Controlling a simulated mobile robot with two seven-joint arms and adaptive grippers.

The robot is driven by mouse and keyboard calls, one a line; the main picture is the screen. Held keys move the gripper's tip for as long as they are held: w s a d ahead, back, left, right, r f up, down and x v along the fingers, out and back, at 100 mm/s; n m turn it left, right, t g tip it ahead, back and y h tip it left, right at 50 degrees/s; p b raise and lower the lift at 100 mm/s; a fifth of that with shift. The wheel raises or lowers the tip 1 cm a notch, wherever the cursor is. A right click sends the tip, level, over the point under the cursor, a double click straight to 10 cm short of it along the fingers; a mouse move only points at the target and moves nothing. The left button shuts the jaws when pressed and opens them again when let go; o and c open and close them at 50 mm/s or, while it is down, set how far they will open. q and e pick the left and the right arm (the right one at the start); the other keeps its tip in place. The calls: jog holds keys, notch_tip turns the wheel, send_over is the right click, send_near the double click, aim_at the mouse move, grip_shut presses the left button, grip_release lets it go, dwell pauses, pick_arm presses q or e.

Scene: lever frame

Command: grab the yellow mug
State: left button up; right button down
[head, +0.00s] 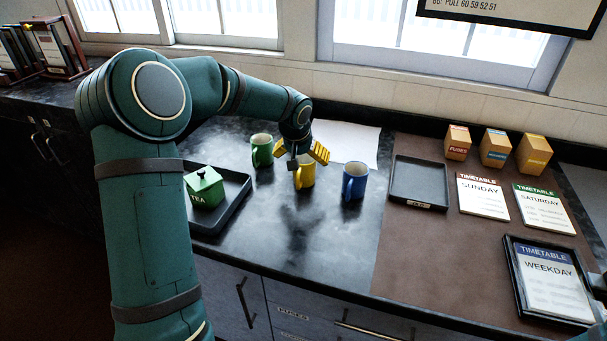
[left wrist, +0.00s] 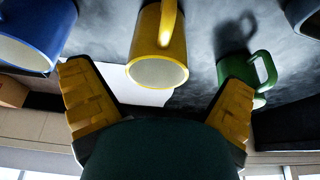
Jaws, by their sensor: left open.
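The yellow mug (head: 306,176) stands upright on the dark counter, between a green mug (head: 262,150) and a blue mug (head: 355,180). Its handle points toward the front in the head view. My left gripper (head: 308,157) is over its top, with the fingers spread and nothing between them that I can see held. In the left wrist view the yellow mug (left wrist: 158,42) appears upside down, its rim and handle facing the camera. It lies ahead of the gap between the open fingers of the left gripper (left wrist: 155,85).
The green mug (left wrist: 252,76) and blue mug (left wrist: 38,30) flank the yellow one closely. A black tray (head: 236,207) holds a green tea box (head: 204,187) at left. White paper (head: 348,142) lies behind. An empty black tray (head: 419,183) is on the brown mat (head: 420,250).

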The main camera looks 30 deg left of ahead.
pick_arm(q)
jog(key=b+x, duration=0.1)
jog(key=x, duration=0.4)
jog(key=c, duration=1.3)
jog(key=shift+r, duration=0.1)
